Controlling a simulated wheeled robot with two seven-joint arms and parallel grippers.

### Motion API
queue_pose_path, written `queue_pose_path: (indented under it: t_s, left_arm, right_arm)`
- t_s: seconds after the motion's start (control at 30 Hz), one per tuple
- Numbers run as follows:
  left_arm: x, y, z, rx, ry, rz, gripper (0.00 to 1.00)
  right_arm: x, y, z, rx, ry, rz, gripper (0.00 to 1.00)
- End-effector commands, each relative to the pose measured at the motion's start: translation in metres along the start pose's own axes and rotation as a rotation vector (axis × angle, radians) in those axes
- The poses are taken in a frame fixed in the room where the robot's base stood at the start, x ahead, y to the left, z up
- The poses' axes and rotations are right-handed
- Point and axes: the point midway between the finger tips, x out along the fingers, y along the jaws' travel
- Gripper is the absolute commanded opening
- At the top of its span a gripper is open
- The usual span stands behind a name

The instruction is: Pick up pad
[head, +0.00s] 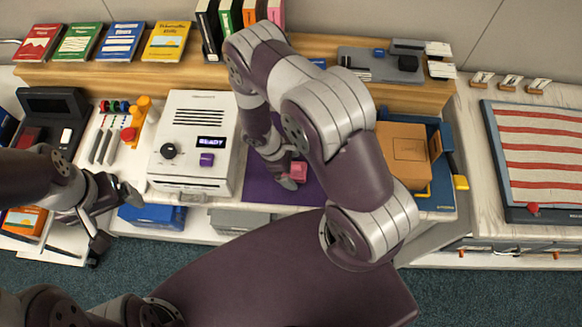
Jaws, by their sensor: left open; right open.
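A small pink-red block (299,171), which may be the pad, sits on a purple mat (262,192) in the middle of the bench. My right gripper (291,179) is down at the mat, right beside the block. It is open, but the arm hides much of it, and I cannot tell whether its fingers stand around the block. My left gripper (117,218) is open and empty at the left, in front of the bench edge. Much of the mat is hidden behind my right arm.
A white machine reading READY (193,143) stands left of the mat. A cardboard box (404,150) sits on a blue tray (438,195) to the right. Hand tools (103,146) lie at left. Books (120,41) and a grey device (378,64) fill the back shelf. A striped panel (540,150) lies far right.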

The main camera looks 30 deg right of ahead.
Motion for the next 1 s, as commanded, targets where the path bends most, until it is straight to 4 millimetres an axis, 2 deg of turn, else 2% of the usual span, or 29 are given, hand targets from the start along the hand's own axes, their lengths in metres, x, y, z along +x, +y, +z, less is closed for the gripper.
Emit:
queue_pose_path:
  t_s: [0.1,0.13,0.3,0.37,0.4,0.67,0.77,1.0]
  left_arm:
    - [0.001,0.000,0.000,0.000,0.000,0.000,0.92]
    - [0.001,0.000,0.000,0.000,0.000,0.000,0.92]
    - [0.001,0.000,0.000,0.000,0.000,0.000,0.92]
    - [0.001,0.000,0.000,0.000,0.000,0.000,0.92]
    - [0.000,0.000,0.000,0.000,0.000,0.000,0.92]
    - [0.002,0.000,0.000,0.000,0.000,0.000,0.92]
    - [0.004,0.000,0.001,0.000,0.000,0.000,0.92]
    - [0.009,0.000,0.001,0.000,0.000,0.000,0.92]
  right_arm:
    - [0.000,0.000,0.000,0.000,0.001,0.001,0.98]
    - [0.000,0.000,0.000,0.000,0.001,0.001,0.95]
    - [-0.001,0.000,0.000,0.000,0.001,0.001,0.39]
    - [-0.001,0.000,0.000,0.000,0.001,0.001,0.37]
    - [-0.001,0.000,0.000,0.000,0.001,0.001,0.33]
    - [-0.007,0.001,0.001,0.001,0.003,0.003,0.32]
    - [-0.021,0.001,0.007,0.002,0.003,0.004,0.32]
    - [-0.074,0.001,0.029,0.003,0.003,0.003,0.32]
